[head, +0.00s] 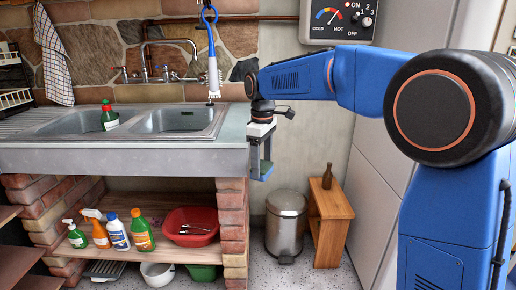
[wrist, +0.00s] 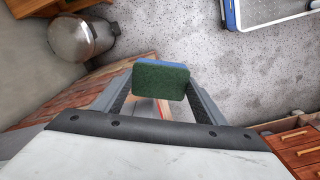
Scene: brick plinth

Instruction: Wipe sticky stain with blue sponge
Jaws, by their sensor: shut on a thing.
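The blue sponge (wrist: 160,80) shows in the wrist view as a dark green scrub face with a blue edge along its top. My gripper (wrist: 158,84) is shut on it, with one finger on each side. In the head view my gripper (head: 262,168) points down just beyond the right end of the sink counter (head: 120,160), around the height of its front edge. I see no sticky stain in either view.
The double sink (head: 170,120) holds a green bottle (head: 109,117). Several bottles and a red basin (head: 190,226) stand on the shelf below. A metal bin (head: 286,225) and a wooden stool (head: 328,215) with a brown bottle (head: 327,176) stand right of the plinth.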

